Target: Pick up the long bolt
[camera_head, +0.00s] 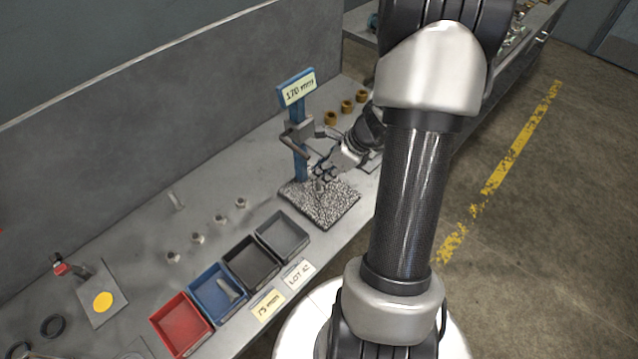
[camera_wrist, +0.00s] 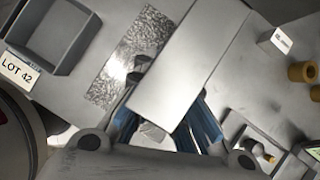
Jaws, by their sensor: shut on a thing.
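My gripper (camera_head: 325,173) is low over the speckled granite plate (camera_head: 338,207), beside the blue post (camera_head: 301,168) of the gauge. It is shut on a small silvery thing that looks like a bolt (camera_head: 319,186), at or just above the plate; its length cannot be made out. In the wrist view, a large pale panel (camera_wrist: 192,62) covers the fingertips and most of the held thing. The granite plate (camera_wrist: 150,30) shows beside that panel. Several short bolts (camera_head: 198,238) stand on the bench, and a longer grey piece (camera_head: 176,201) is behind them.
The gauge carries a "170 mm" sign (camera_head: 298,89) and a side arm close to my gripper. Red (camera_head: 181,324), blue (camera_head: 214,306), black (camera_head: 265,272) and grey (camera_head: 294,246) trays line the front edge; a metal piece lies in the blue one.

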